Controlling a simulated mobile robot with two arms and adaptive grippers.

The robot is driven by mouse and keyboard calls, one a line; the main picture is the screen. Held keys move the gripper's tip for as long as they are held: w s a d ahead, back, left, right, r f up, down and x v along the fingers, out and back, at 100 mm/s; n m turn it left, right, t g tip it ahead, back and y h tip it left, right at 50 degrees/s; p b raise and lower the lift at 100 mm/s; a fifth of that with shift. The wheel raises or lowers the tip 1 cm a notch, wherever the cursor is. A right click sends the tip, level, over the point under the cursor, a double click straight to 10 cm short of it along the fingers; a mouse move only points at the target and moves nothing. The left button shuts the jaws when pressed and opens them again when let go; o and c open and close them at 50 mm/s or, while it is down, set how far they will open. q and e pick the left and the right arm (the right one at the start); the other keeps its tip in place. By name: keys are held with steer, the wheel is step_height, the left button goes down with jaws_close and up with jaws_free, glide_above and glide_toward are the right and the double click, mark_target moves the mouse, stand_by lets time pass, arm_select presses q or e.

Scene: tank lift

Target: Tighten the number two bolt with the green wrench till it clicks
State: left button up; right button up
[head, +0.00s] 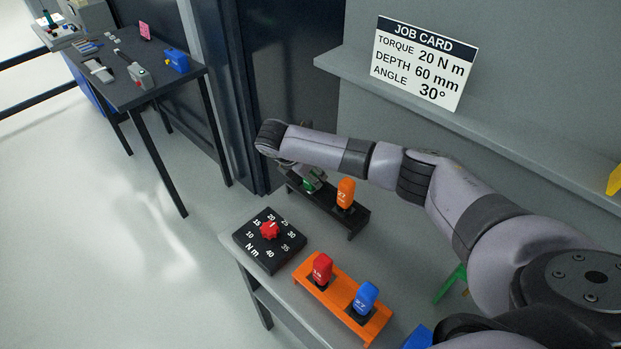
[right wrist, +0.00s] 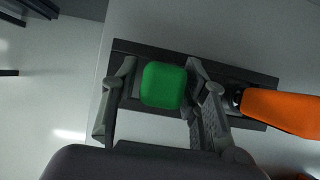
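The green wrench shows as a green handle (head: 312,181) in the black holder (head: 354,229), partly hidden by my right gripper in the head view. In the right wrist view its green end (right wrist: 163,86) stands between the two fingers of my right gripper (right wrist: 161,75). The fingers are spread, one on each side of the handle, with a narrow gap showing at the left. Whether either finger touches it is not clear. I cannot make out the number two bolt. My left gripper is not in view.
An orange-handled tool (head: 346,193) shares the black holder. Nearer stand a dial box (head: 256,250) with a red knob (head: 269,230) and an orange rack (head: 335,298) with red and blue tools. A job card (head: 423,62) reads 20 N m, 60 mm, 30°. A dark side table (head: 125,92) stands left.

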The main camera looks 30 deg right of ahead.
jaws_close()
steer(key=shift+r, duration=0.1)
stand_by(0.5)
